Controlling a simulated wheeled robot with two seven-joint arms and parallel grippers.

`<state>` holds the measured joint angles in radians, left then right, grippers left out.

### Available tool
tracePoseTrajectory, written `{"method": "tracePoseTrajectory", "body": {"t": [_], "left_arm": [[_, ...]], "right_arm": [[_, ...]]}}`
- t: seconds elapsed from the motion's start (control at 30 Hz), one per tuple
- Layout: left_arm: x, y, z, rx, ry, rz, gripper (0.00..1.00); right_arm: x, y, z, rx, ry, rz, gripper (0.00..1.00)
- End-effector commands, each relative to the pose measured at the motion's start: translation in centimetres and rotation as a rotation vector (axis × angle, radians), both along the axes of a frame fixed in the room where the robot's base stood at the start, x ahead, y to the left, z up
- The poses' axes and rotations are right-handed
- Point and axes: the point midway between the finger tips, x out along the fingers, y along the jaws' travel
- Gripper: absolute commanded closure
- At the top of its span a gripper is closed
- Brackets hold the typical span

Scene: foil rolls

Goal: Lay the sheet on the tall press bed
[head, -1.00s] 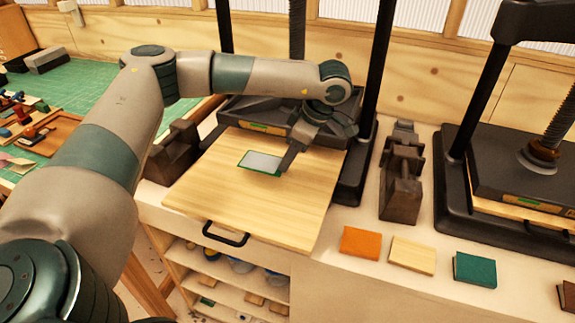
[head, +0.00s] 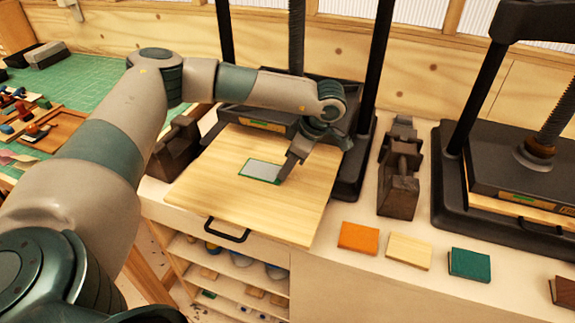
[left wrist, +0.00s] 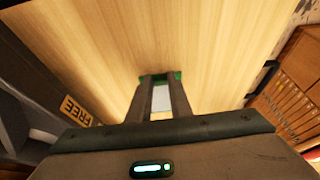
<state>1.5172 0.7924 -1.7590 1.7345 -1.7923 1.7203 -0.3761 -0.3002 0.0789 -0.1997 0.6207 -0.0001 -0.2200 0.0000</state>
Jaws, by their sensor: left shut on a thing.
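The sheet (head: 259,171) is a small pale grey rectangle with a green border. My left gripper (head: 284,178) is shut on its right edge, and the sheet lies flat at or just above the pale wooden bed (head: 285,222) of the press. I cannot tell whether it touches the wood. In the left wrist view the two fingers (left wrist: 160,82) are close together, with part of the sheet (left wrist: 161,98) showing between them and the bed (left wrist: 210,45) beyond. The press (head: 363,150) with tall black columns stands behind the bed. My right gripper is out of view.
A black handle (head: 227,230) is on the bed's front edge. A dark iron clamp-like block (head: 398,180) stands to the right, and another (head: 172,150) to the left. Orange (head: 358,238), pale (head: 409,251) and green (head: 469,264) blocks lie in front. A second press (head: 520,170) is at right.

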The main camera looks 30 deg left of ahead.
Motion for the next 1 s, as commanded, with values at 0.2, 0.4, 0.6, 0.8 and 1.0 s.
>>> {"method": "tracePoseTrajectory", "body": {"t": [0.2,0.4,0.6,0.8,1.0], "left_arm": [[0.0,0.0,-0.2,0.000,0.000,-0.001,0.77],[0.0,0.0,-0.2,0.000,0.000,-0.001,0.63],[0.0,0.0,-0.1,0.000,0.000,-0.001,0.63],[0.1,-0.3,0.6,0.000,-0.001,0.000,0.63],[0.4,-1.4,2.9,-0.001,-0.003,-0.002,0.63]], "right_arm": [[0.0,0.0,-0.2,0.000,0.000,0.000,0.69],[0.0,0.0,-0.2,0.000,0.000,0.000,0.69],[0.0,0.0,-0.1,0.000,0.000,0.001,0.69],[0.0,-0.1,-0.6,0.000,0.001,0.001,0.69],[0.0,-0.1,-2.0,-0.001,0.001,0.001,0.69]]}}
